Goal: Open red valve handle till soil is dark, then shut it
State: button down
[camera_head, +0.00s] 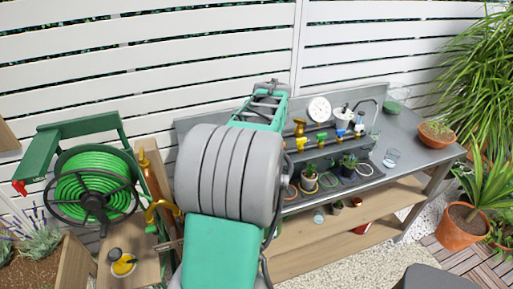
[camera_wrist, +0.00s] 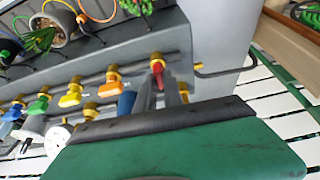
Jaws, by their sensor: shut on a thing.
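In the wrist view, the red valve handle (camera_wrist: 158,73) sits under a brass valve on the grey pipe. The grey fingers of my gripper (camera_wrist: 168,88) are at this handle and shut on it, partly covering it. A pot with green plants and brownish soil (camera_wrist: 58,22) stands on the tray at the upper left of that view. In the head view, small potted plants (camera_head: 309,181) and (camera_head: 348,168) stand on the bench tray. My arm hides the red handle and my gripper there. I cannot tell which pot this valve feeds, or whether its soil is dark.
Orange (camera_wrist: 117,88), yellow (camera_wrist: 70,99), green (camera_wrist: 37,106) and blue (camera_wrist: 6,128) handles line the same pipe, close beside my gripper. A green hose reel (camera_head: 92,187) stands left of the bench (camera_head: 425,150). A glass (camera_head: 391,158) stands on the bench's right part.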

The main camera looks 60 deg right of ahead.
jog(key=shift+n, duration=0.4)
jog(key=c, duration=1.5)
grip_release()
jog(key=shift+o, duration=0.2)
jog(key=v, duration=0.8)
jog(key=shift+b, duration=0.3)
